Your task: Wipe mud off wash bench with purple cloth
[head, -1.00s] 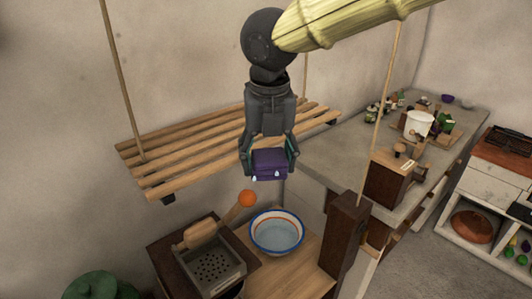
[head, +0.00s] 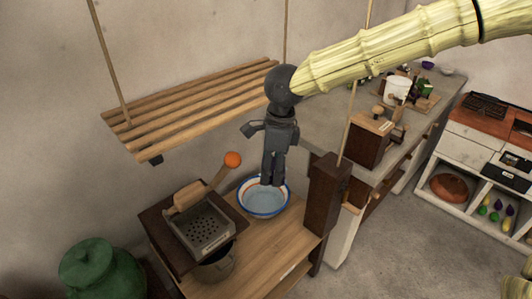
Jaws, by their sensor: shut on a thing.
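My gripper (head: 271,182) points down over the enamel basin (head: 246,203), which is white with a blue rim and orange band and holds water. The gripper is shut and seen edge-on. The purple cloth, held between its fingers in the earlier frame, is hidden from this angle. The wash bench (head: 272,242) appears to be the wooden stand with a pale top that bears the basin. I cannot make out any mud on it.
A grater-like metal box (head: 208,222) with a wooden handle stands left of the basin. A dark wooden post (head: 325,195) rises at its right. A hanging slatted shelf (head: 195,105) is at upper left. A green jar (head: 92,268) stands at lower left.

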